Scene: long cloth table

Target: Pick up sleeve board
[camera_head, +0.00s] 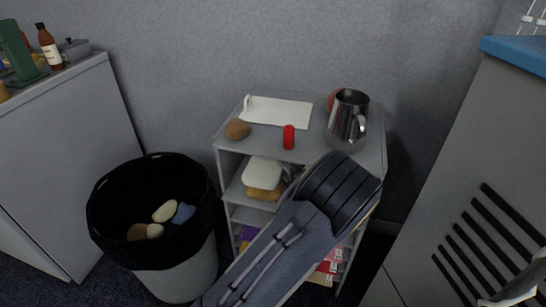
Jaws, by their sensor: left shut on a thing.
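My left arm rises from the bottom middle, in front of the grey shelf unit. The dark ribbed end of my left gripper's arm (341,192) covers the right part of the shelves. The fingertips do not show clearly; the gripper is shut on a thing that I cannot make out. I cannot pick out a sleeve board anywhere in view.
The grey shelf unit (228,145) carries a white board (280,111), a brown round item (237,129), a red can (289,137) and a metal pitcher (348,118). A black-lined bin (110,225) holds several items. Grey cabinets stand left (70,130) and right (460,150).

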